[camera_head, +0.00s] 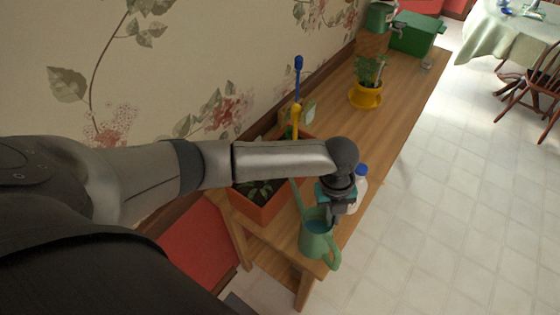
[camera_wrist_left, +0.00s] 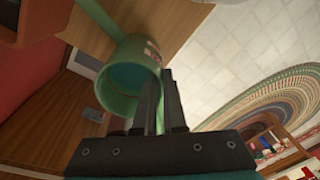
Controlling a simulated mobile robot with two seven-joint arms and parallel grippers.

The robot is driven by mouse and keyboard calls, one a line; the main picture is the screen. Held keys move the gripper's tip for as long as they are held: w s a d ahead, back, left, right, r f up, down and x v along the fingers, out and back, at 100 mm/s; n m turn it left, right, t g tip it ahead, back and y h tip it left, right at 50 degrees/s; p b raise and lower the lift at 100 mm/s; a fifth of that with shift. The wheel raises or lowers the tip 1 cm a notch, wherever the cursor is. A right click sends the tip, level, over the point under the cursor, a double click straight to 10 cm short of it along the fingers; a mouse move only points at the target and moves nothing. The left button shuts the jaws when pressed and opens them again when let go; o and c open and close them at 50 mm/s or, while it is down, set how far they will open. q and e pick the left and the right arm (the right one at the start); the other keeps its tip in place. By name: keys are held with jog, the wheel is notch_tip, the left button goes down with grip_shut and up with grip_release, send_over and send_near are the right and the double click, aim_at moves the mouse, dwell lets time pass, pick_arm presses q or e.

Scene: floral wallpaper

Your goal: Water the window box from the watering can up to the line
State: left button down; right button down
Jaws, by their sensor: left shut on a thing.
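The green watering can (camera_head: 314,244) is at the near end of the wooden table, with blue water inside. I cannot tell whether it touches the tabletop. In the left wrist view the can (camera_wrist_left: 112,98) shows its open top, the water and part of its spout. My left gripper (camera_head: 329,217) is shut on the can at its rim or handle side; its fingers (camera_wrist_left: 163,105) show beside the rim. The orange window box (camera_head: 266,212) holds dark soil and small green plants, left of the can. My left arm hides part of it. No fill line is visible. My right gripper is not in view.
A white bottle with a blue cap (camera_head: 361,183) stands close behind my left gripper. A blue and yellow long-handled tool (camera_head: 297,88) rises behind the box. A plant in a yellow pot (camera_head: 366,98) and a green bin (camera_head: 420,36) are farther along. The table (camera_head: 385,128) between is clear.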

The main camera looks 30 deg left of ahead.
pick_arm(q)
jog(key=shift+f+y, duration=0.4)
jog(key=shift+f, duration=0.4)
jog(key=shift+r, duration=0.15)
notch_tip(320, 180, up, 5)
jog(key=p, duration=0.5)
dwell(0.4)
